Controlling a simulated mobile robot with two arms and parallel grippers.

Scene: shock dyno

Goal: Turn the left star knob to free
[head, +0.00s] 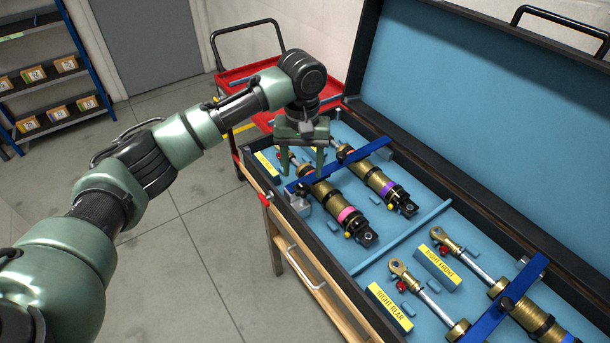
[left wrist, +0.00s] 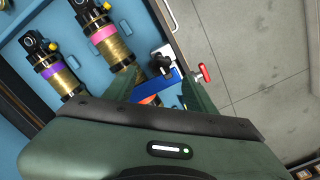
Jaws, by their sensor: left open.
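The left star knob (left wrist: 161,63) is black and lobed, beside a pale metal block at the end of a blue clamp bar (left wrist: 160,84). In the head view the knob (head: 302,189) is small and dark, just below my left gripper. My left gripper (head: 304,170) points down over the front edge of the case, its two green fingers spread. In the left wrist view its fingers (left wrist: 160,92) stand either side of the bar end, and the knob shows between and beyond them. I see no contact with the knob. Its free or locked marking cannot be read.
Gold shocks (head: 322,192) lie under the blue bar in the open blue-lined case (head: 430,215). A red-handled latch (head: 265,198) sits at the case's front edge. A red cart (head: 240,75) stands behind. The floor to the left is clear.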

